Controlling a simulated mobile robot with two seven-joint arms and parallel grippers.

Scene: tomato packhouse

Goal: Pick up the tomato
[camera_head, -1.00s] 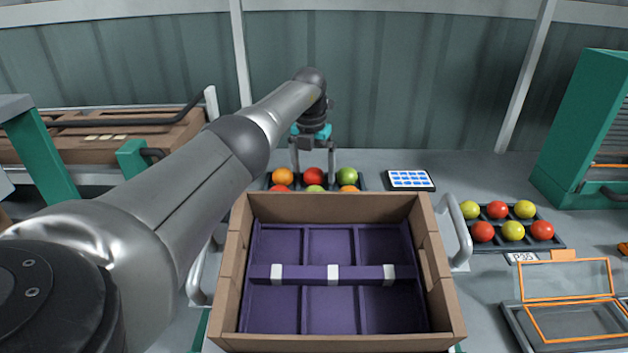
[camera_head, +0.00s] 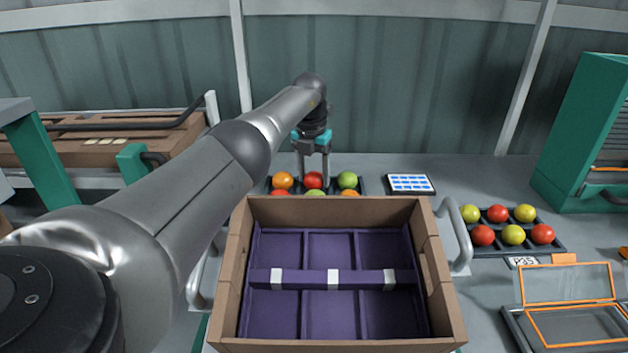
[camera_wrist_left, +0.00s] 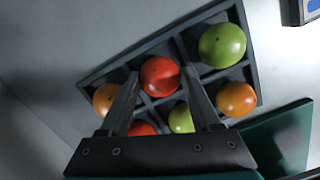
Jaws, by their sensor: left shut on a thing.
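My left gripper (camera_head: 314,172) is lowered over the far tray (camera_head: 362,184) behind the crate. Its fingers are shut on a red tomato (camera_head: 314,180), the middle one of the tray's far row. In the left wrist view this red tomato (camera_wrist_left: 160,76) sits between the two fingertips (camera_wrist_left: 160,82), still in its compartment. An orange tomato (camera_head: 282,180) is to its left and a green tomato (camera_head: 347,180) to its right. The near row holds another red, a green and an orange tomato, partly hidden by the crate wall. My right gripper is not in view.
A brown crate (camera_head: 232,275) with empty purple compartments stands in front. A second tray (camera_head: 556,243) of red and yellow-green tomatoes is at the right. A tablet (camera_head: 410,184) lies beside the far tray. An orange-framed clear lid (camera_head: 566,283) stands at the right front.

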